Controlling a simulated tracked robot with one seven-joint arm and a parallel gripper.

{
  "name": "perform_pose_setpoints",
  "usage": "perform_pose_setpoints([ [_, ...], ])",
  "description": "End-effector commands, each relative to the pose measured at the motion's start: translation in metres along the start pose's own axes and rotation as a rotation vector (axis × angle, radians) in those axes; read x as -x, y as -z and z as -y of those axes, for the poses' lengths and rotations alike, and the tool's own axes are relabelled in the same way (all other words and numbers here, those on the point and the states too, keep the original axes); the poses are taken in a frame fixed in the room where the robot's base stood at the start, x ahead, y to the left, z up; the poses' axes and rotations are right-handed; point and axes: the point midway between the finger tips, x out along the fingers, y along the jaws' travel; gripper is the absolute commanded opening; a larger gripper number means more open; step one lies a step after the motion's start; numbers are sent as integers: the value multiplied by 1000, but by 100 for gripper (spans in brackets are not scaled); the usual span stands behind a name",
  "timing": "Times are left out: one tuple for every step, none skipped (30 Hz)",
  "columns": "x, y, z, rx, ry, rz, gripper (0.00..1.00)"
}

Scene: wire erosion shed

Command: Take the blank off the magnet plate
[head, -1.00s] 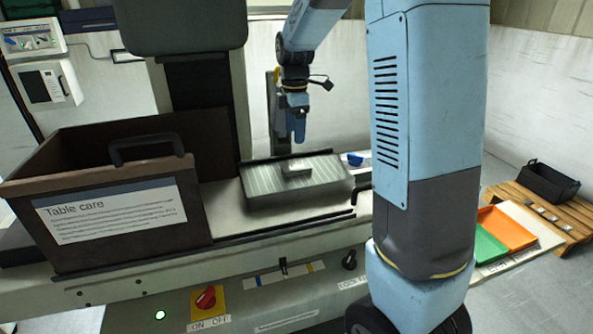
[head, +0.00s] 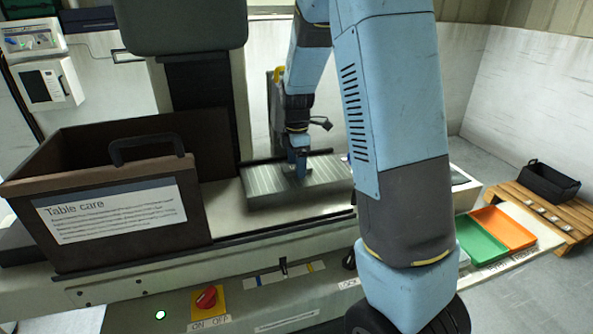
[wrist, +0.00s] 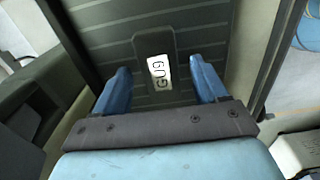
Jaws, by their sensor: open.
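The blank (wrist: 152,45) is a small grey block with a white label, lying on the ribbed grey magnet plate (head: 262,185). The wrist view shows the plate's dark ribbed face (wrist: 95,25) under the blank. My gripper (head: 299,176) is down at the plate and mostly covers the blank in the head view. In the wrist view my two blue fingers (wrist: 160,82) stand apart, one on each side of the blank, with visible gaps to it. Whether the fingertips touch the plate cannot be told.
A brown "Table care" box (head: 80,235) stands left of the plate. A red ON/OFF knob (head: 206,298) and a small black lever (head: 283,266) are on the front panel. Green (head: 484,240) and orange (head: 503,226) trays and a black bin (head: 549,181) lie at right.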

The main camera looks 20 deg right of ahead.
Motion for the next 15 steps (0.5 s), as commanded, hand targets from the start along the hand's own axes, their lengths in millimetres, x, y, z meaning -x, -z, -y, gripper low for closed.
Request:
perform_pose_setpoints([
  [-1, 0, 0, 0, -1, 0, 72],
  [-1, 0, 0, 0, -1, 0, 72],
  [-1, 0, 0, 0, -1, 0, 72],
  [-1, 0, 0, 0, -1, 0, 72],
  [-1, 0, 0, 0, -1, 0, 72],
  [-1, 0, 0, 0, -1, 0, 72],
  [-1, 0, 0, 0, -1, 0, 72],
  [-1, 0, 0, -1, -1, 0, 69],
  [-1, 0, 0, -1, -1, 0, 66],
  [-1, 0, 0, -1, -1, 0, 63],
  [-1, 0, 0, -1, -1, 0, 60],
  [-1, 0, 0, -1, -1, 0, 56],
  [-1, 0, 0, -1, -1, 0, 53],
  [-1, 0, 0, -1, -1, 0, 50],
  [-1, -1, 0, -1, -1, 0, 46],
])
